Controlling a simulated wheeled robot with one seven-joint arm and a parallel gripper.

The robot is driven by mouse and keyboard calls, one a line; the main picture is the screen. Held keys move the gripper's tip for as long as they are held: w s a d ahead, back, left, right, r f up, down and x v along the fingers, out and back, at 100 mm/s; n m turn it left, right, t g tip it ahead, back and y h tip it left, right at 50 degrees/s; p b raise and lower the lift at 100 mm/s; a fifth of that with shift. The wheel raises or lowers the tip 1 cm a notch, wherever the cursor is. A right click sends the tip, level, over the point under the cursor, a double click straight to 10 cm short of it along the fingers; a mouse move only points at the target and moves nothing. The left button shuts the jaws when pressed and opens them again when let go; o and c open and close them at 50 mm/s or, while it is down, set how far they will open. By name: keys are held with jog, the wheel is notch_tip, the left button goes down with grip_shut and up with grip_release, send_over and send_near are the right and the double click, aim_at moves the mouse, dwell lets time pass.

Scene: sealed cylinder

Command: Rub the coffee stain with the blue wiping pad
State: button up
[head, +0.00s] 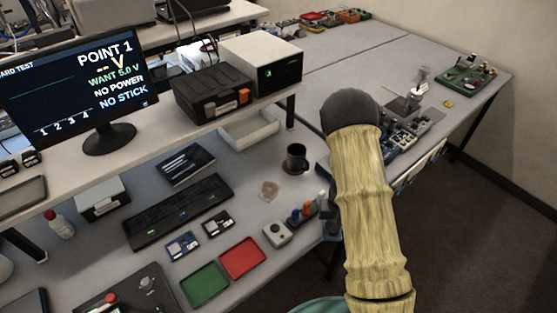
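The coffee stain (269,190) is a faint pinkish-brown patch on the grey bench, left of and nearer than a black mug (296,157). My arm, in a pale yellow sleeve, rises across the right of the head view and hides part of the bench. A small dark piece at the arm's left edge may belong to my gripper (332,227), but most of that area is hidden behind the sleeve. I cannot see its fingers or whether it holds anything. I cannot make out the blue wiping pad for certain.
A grey device (278,233) and small knobbed items stand near the bench edge, close to the stain. Green (205,286) and red (243,258) trays and a black keyboard (178,212) lie left. A raised shelf with a monitor (80,85) overhangs the back.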

notch_tip(320, 180, up, 12)
jog(key=p, duration=1.2)
jog(key=shift+s+a+f+m, duration=0.45)
jog(key=shift+a+f+m, duration=0.7)
jog(key=shift+a+m, duration=2.9)
jog(key=shift+s+a+f+m, duration=0.5)
jog(key=shift+a+f+m, duration=0.6)
jog(key=shift+a+m, duration=2.9)
jog(key=shift+s+a+f+m, duration=0.45)
jog(key=shift+a+f+m, duration=1.25)
jog(key=shift+m, duration=4.05)
jog(key=shift+a+r, duration=0.55)
jog(key=shift+a, duration=0.05)
